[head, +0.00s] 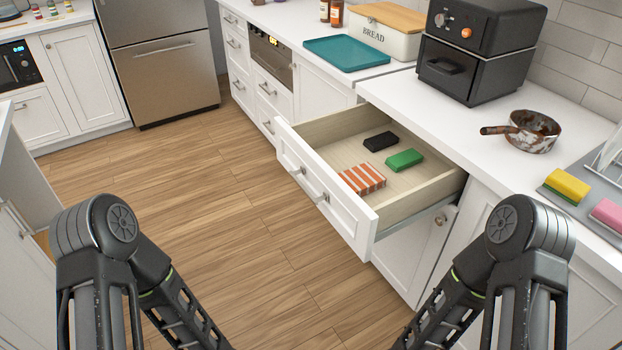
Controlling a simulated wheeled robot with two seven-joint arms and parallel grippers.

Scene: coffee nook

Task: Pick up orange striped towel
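The orange and white striped towel (362,179) lies folded in the open drawer (325,128), close to the inside of its front panel. A black block (380,142) and a green block (404,159) lie behind it in the same drawer, apart from the towel. My two arms come in at the lower left and lower right. Both grippers are below the bottom edge of the head view, so their fingers are hidden and nothing shows between the towel and an arm.
The drawer sticks out from under the white counter (400,92). On the counter are a teal tray (346,53), a bread box (381,36), a black appliance (470,65), a rusty pot (533,133), and yellow (567,186) and pink (607,213) sponges. The wooden floor (200,190) is clear.

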